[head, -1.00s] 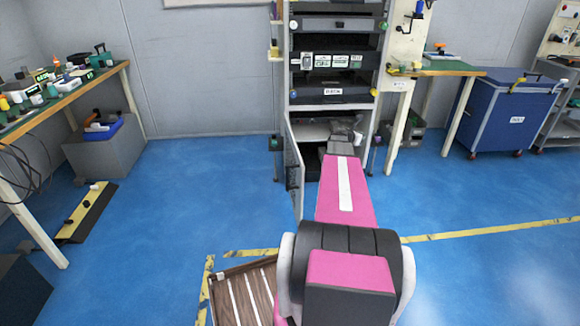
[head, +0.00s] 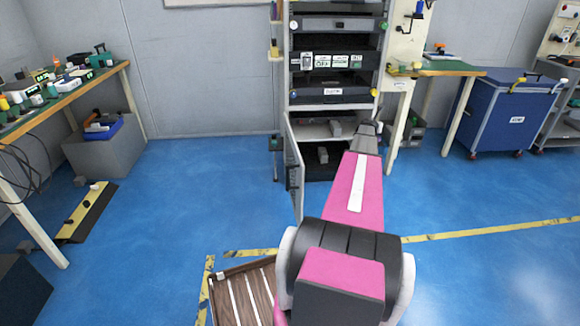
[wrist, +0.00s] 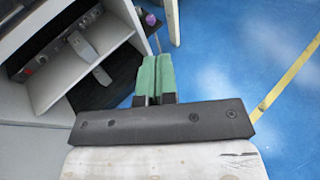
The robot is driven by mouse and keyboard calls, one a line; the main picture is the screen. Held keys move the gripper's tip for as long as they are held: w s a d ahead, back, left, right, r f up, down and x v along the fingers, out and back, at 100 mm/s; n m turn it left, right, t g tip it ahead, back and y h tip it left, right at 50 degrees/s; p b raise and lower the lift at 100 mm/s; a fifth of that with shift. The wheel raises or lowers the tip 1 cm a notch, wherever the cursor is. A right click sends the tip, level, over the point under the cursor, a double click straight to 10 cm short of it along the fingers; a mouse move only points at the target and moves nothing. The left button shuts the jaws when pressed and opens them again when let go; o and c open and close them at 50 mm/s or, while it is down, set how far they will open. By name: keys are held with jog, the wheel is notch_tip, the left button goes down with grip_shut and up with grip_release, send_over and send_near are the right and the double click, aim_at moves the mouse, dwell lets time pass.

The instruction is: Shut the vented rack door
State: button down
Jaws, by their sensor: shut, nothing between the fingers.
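The vented rack door (head: 294,170) stands open, swung out from the left side of the rack's lower bay toward me. The rack (head: 333,106) shows a bare upper shelf edge over the open bay. My gripper (wrist: 156,62) has its green fingers together with nothing between them in the wrist view. It is at the right side of the rack's opening, apart from the door. In the head view my wrist hides the fingertips. I cannot clearly pick out the door in the wrist view.
Inside the bay lie a grey block on the shelf (head: 335,128) and another grey block below it (head: 323,154). A green-topped bench (head: 440,70) and a blue cart (head: 512,110) stand right. A slatted wooden pallet (head: 240,297) lies in front.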

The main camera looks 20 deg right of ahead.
jog(key=shift+s+a, duration=0.1)
dwell(0.3)
jog(key=shift+s+a, duration=0.8)
jog(key=shift+a, duration=0.3)
jog(key=shift+a, duration=0.1)
